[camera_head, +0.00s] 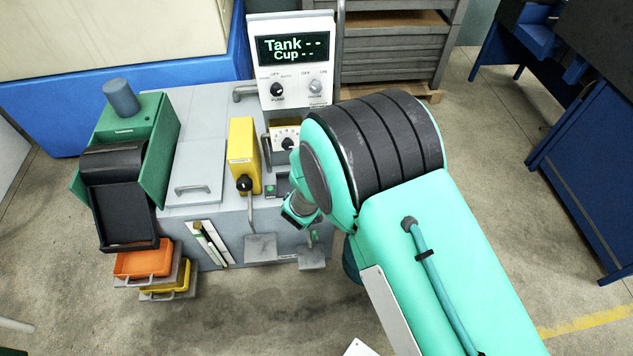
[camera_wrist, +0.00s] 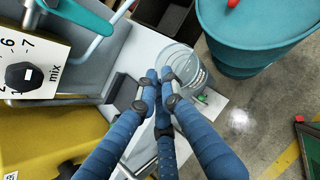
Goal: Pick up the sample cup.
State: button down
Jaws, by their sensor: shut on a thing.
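The sample cup (camera_wrist: 183,57) is a clear, see-through beaker with faint markings on its side, in the upper middle of the wrist view. My gripper (camera_wrist: 160,80) has blue segmented fingers with dark joints, and their tips close on the cup's near side. The cup's lower part is partly hidden by the fingers. In the head view my own turquoise arm covers the gripper and the cup, so neither can be made out there.
A grey machine bench (camera_head: 190,112) carries a green hopper unit (camera_head: 157,125), a yellow box (camera_head: 243,150) and a display panel (camera_head: 292,60). In the wrist view a mixing dial (camera_wrist: 24,76) is at left and a teal drum (camera_wrist: 245,50) at upper right.

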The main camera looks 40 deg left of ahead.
jog(key=shift+s+d+r, duration=0.2)
jog(key=shift+s+d, duration=0.95)
jog(key=shift+d, duration=0.25)
